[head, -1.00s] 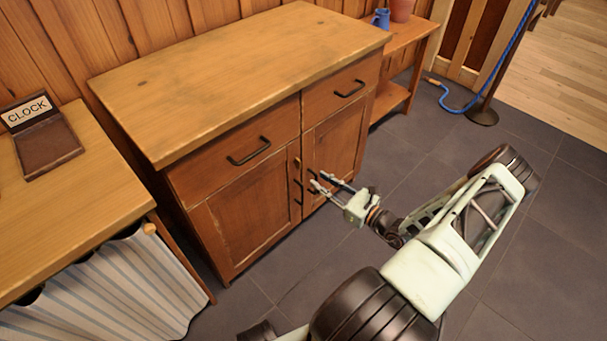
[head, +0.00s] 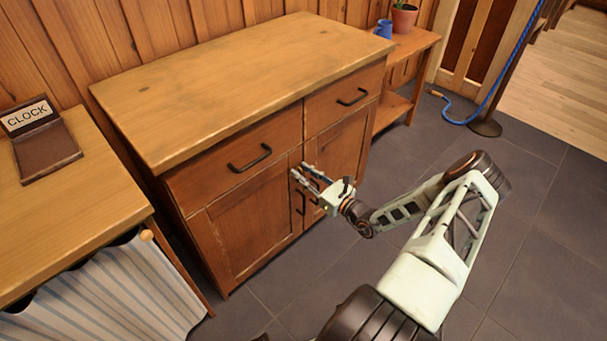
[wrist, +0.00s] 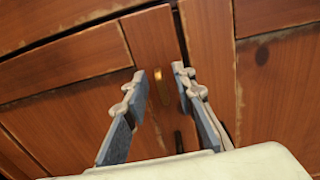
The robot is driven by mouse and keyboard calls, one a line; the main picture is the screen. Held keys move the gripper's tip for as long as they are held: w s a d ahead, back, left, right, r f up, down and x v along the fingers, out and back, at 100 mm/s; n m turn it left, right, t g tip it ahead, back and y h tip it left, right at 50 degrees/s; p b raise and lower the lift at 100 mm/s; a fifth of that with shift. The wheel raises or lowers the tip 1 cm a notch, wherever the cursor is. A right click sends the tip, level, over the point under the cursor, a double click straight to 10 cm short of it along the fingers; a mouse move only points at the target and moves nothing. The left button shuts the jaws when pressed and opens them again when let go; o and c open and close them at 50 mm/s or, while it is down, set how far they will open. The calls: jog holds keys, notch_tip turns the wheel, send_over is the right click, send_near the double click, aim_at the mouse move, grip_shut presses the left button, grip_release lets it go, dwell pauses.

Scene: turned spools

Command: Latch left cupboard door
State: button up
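The left cupboard door (head: 245,225) is a brown wooden panel with worn edges and looks shut. A small brass latch piece (wrist: 158,74) stands upright near the door's right edge in the wrist view; in the head view my gripper covers that spot. My gripper (head: 304,176) is at the seam between the doors, just below the drawers. In the wrist view my gripper (wrist: 157,80) is open, with one finger on each side of the latch piece. I see no contact. A dark door handle (head: 300,201) hangs below it.
The right door (head: 340,150) also looks shut. Two drawers with dark handles (head: 250,159) sit above the doors. A table with a striped curtain (head: 110,290) stands at left. A small side table (head: 412,50) is at right.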

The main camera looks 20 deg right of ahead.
grip_shut()
jog(key=shift+n, duration=0.4)
jog(key=shift+a+r+n+p, duration=0.1)
jog(key=shift+n+p, duration=0.65)
jog(key=shift+n, duration=0.15)
jog(key=n+p, duration=0.1)
jog(key=n, duration=0.1)
jog(key=n+p, duration=0.1)
jog(key=n, duration=0.2)
jog(key=shift+s+a, duration=0.1)
jog(key=shift+a, duration=0.1)
jog(key=n+p, duration=0.1)
jog(key=n, duration=0.2)
jog(key=n+p, duration=0.1)
jog(key=n, duration=0.2)
jog(key=f+n+p, duration=0.1)
jog(key=n, duration=0.3)
jog(key=shift+s+a+f, duration=0.1)
jog(key=shift+a, duration=0.1)
jog(key=shift+n, duration=0.3)
